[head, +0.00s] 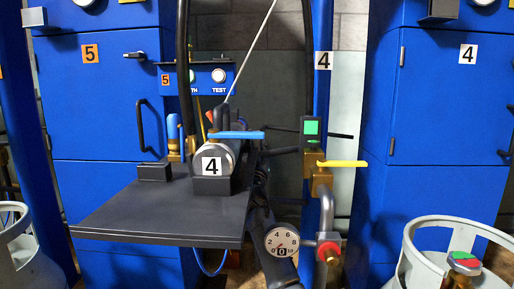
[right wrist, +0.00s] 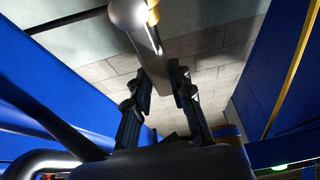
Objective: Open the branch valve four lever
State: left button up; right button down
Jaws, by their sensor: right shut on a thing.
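A yellow lever (head: 342,163) lies level on a brass valve (head: 319,180), on the blue post (head: 323,100) that bears a number 4 plate (head: 323,61). A blue lever (head: 236,134) sits above a grey drum with another 4 plate (head: 212,166). In the right wrist view my right gripper (right wrist: 162,88) has its two dark fingers on either side of a pale grey bar (right wrist: 148,50). The bar runs up to a rounded end with a yellow-gold part. I cannot tell which lever or rod this bar is. My left gripper is out of view.
A round dial (head: 282,241) and a silver elbow pipe with a red cap (head: 328,252) are below the valve. Blue cabinets stand on both sides (head: 95,120). A gas cylinder (head: 425,262) stands at lower right.

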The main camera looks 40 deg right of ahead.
jog(key=shift+a+f, duration=0.1)
jog(key=shift+a, duration=0.05)
jog(key=c, duration=1.2)
grip_release()
jog(key=shift+o, duration=0.2)
jog(key=v, duration=1.2)
